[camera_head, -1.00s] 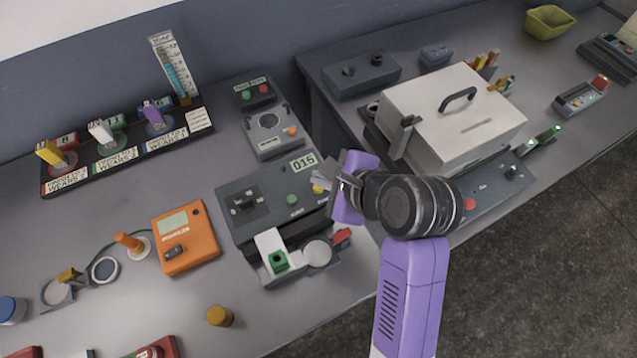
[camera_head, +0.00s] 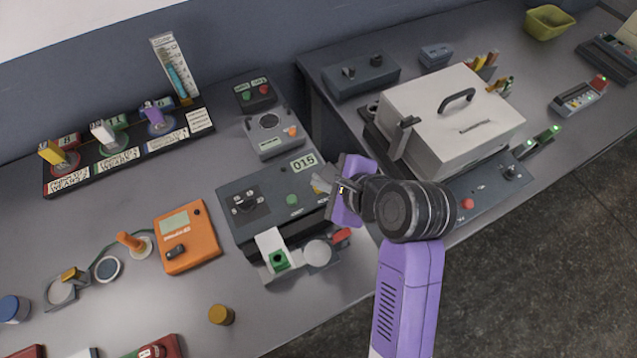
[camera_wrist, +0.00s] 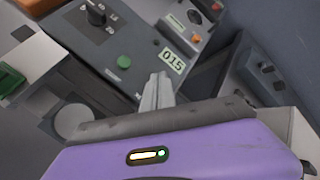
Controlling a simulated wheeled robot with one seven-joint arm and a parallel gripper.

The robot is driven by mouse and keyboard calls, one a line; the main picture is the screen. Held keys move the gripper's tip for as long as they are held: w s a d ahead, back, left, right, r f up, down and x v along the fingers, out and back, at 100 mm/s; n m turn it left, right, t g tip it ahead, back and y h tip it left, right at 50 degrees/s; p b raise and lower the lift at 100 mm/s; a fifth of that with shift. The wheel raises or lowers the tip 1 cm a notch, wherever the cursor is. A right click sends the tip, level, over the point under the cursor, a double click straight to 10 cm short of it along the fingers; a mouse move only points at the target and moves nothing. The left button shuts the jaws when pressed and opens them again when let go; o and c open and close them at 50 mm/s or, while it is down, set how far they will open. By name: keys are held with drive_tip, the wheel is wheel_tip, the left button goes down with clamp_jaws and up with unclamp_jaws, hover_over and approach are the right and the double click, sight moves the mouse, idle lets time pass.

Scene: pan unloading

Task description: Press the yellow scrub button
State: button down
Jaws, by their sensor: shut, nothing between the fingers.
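The dark grey machine (camera_head: 238,228) has a 015 display (camera_head: 303,162), a black knob and a green button (camera_head: 292,200) on its top panel. These also show in the wrist view, with the green button (camera_wrist: 124,61) to the left of the fingers. My gripper (camera_head: 317,184) is shut and empty, its fingertips low over the panel, right of the green button and below the display. In the wrist view the fingertips (camera_wrist: 161,77) point at the panel. The yellow button is not clearly visible at the fingertips, which cover that spot; I cannot tell whether they touch it.
A white lidded box (camera_head: 450,115) with a black handle stands right of my gripper. A white holder with a green piece (camera_head: 280,260) and a red part (camera_head: 341,236) are at the machine's front. An orange device (camera_head: 187,237) lies to the left.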

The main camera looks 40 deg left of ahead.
drive_tip(key=shift+f, duration=0.5)
idle(0.3)
drive_tip(key=shift+r, duration=0.1)
drive_tip(key=shift+r+p, duration=0.9)
drive_tip(key=shift+p, duration=0.5)
wheel_tip(320, 180, up, 3)
drive_tip(key=p, duration=0.3)
drive_tip(key=shift+f, duration=0.1)
drive_tip(key=shift+r+p, duration=0.75)
drive_tip(key=shift+r, duration=0.35)
